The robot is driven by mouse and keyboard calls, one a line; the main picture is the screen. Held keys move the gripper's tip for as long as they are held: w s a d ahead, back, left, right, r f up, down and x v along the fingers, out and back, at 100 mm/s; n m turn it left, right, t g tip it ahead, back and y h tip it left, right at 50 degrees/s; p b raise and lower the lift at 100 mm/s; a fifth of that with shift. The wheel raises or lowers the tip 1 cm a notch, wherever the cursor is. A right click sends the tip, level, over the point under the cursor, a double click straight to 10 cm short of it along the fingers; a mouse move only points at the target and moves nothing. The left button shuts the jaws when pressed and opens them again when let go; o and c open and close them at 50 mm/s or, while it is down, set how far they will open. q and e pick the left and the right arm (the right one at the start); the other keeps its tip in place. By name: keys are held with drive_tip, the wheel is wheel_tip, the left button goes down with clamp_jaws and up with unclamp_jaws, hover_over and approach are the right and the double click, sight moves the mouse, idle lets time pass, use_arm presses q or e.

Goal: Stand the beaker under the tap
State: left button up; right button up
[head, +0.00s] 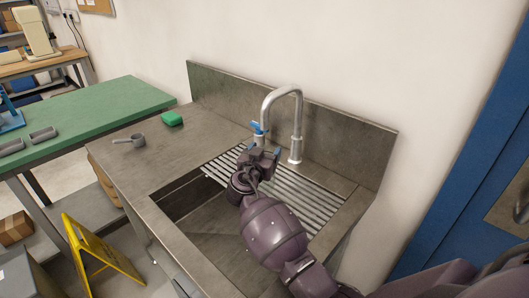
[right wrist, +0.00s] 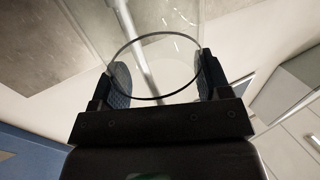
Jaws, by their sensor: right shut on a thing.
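The tap (head: 296,130) is a tall steel gooseneck at the back of the sink, its spout curving over to the left. My right gripper (head: 264,154) is over the slatted drainer, low and close to the spout's end. In the right wrist view, my right gripper (right wrist: 165,78) is shut on the clear glass beaker (right wrist: 155,66), whose round rim shows between the two fingers. A pale tube shows behind the glass. In the head view I cannot make out the beaker, and whether it touches the slats is hidden. My left gripper is out of view.
The slatted drainer (head: 318,203) covers the sink's right part; the open basin (head: 190,196) is at its left. A green sponge (head: 172,119) and a small grey pan (head: 137,140) sit on the left counter. A steel backsplash (head: 345,140) stands behind the tap.

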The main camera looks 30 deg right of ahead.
drive_tip(key=o, duration=1.2)
drive_tip(key=shift+b+v, duration=0.85)
drive_tip(key=shift+v, duration=5.15)
